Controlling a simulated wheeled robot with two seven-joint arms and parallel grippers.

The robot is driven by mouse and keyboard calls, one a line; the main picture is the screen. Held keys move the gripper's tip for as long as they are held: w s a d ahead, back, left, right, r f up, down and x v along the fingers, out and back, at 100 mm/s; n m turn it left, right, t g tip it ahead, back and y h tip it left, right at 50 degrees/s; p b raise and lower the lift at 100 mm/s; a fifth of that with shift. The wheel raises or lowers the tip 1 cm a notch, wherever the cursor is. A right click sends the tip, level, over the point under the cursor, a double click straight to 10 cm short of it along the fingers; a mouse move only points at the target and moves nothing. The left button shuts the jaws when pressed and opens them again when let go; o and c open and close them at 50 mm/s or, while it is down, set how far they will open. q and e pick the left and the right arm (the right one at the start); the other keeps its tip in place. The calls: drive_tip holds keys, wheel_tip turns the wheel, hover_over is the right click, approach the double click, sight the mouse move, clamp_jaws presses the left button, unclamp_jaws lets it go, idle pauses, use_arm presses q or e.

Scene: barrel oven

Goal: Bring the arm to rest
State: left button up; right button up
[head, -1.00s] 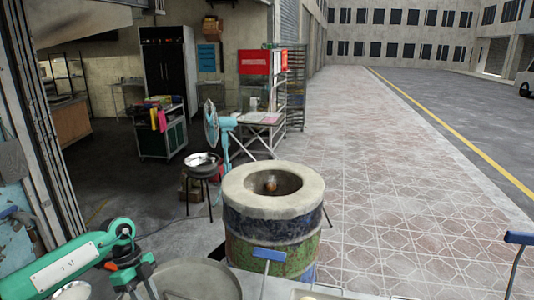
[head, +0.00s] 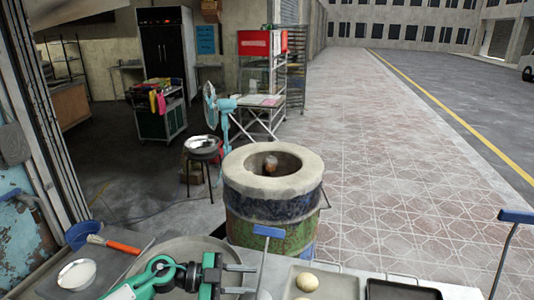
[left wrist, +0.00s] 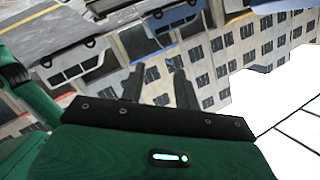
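My left gripper (head: 254,279) is open and empty in the head view, pointing right above the round pan (head: 170,252) on the worktop. Its two fingers are apart. In the left wrist view its fingertips (left wrist: 157,63) show apart with nothing between them, against buildings and vehicles. My right gripper is not in view. The barrel oven (head: 245,189) stands just beyond the worktop, apart from the gripper. A small brown thing (head: 270,163) shows inside its mouth.
A pale tray (head: 335,286) with a dough ball (head: 307,282) and a dark tray (head: 402,289) lie to the right. A blue-handled tool (head: 268,232) rises near the gripper.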

use_arm(q)
wheel_tip(320, 180, up, 5)
drive_tip(key=a+n+t+y, duration=0.2)
drive_tip(key=n+t+y, duration=0.1)
drive_tip(key=n+t, duration=1)
drive_tip(key=s+a+f+n+t+y, duration=0.1)
drive_tip(key=s+a+f+n+y, duration=0.2)
drive_tip(key=a+f+n+y, duration=0.65)
drive_tip(key=s+a+f+g+y, duration=0.15)
drive_tip(key=s+f+g, duration=0.25)
drive_tip(key=s, duration=0.5)
drive_tip(key=s+a+f+m+g+y, duration=0.1)
drive_tip(key=s+a+f+g, duration=0.25)
drive_tip(key=s, duration=0.45)
drive_tip(key=s+a+f+g+y, duration=0.1)
drive_tip(key=s+f+g, duration=0.3)
drive_tip(key=s, duration=0.5)
wheel_tip(320, 180, down, 30)
drive_tip(key=g, duration=0.2)
drive_tip(key=s+a+f+g, duration=0.1)
drive_tip(key=s+a+f, duration=0.2)
drive_tip(key=s+f, duration=1.6)
drive_tip(key=shift+a+f+m, duration=0.2)
drive_tip(key=shift+f+m, duration=0.15)
drive_tip(key=shift+f, duration=0.2)
